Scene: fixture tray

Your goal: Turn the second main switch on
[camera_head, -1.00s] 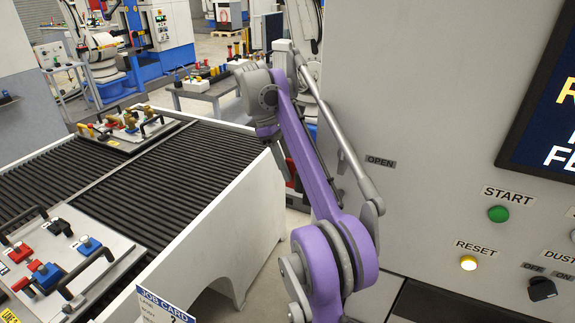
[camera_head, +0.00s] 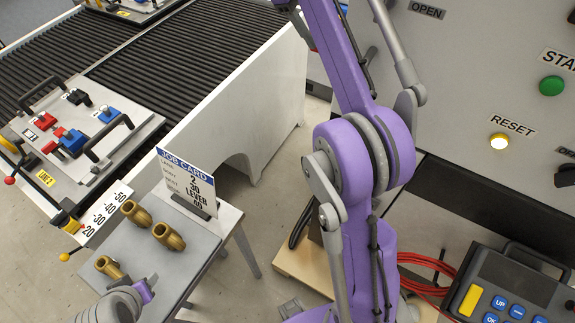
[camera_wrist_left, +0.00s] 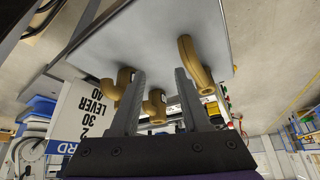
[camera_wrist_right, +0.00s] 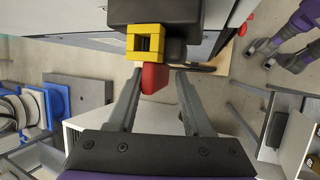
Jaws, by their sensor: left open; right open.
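In the right wrist view, a switch with a yellow square body (camera_wrist_right: 145,38) and a red handle (camera_wrist_right: 155,78) sits on a dark housing (camera_wrist_right: 180,12). My right gripper (camera_wrist_right: 160,74) is open. Its fingertips lie on either side of the red handle in the picture; I cannot tell whether they touch it. Whether this is the second main switch, and its position, I cannot tell. My left gripper (camera_wrist_left: 159,72) is open and empty near brass fittings on a small table. In the head view neither gripper's fingertips show, nor does this switch.
Brass fittings (camera_head: 170,236) and a job card (camera_head: 188,180) stand on the small table (camera_head: 208,215). A conveyor (camera_head: 150,58) carries a fixture tray (camera_head: 110,160) at left. A machine panel with a green START button (camera_head: 551,85) and a button pendant (camera_head: 520,275) are at right.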

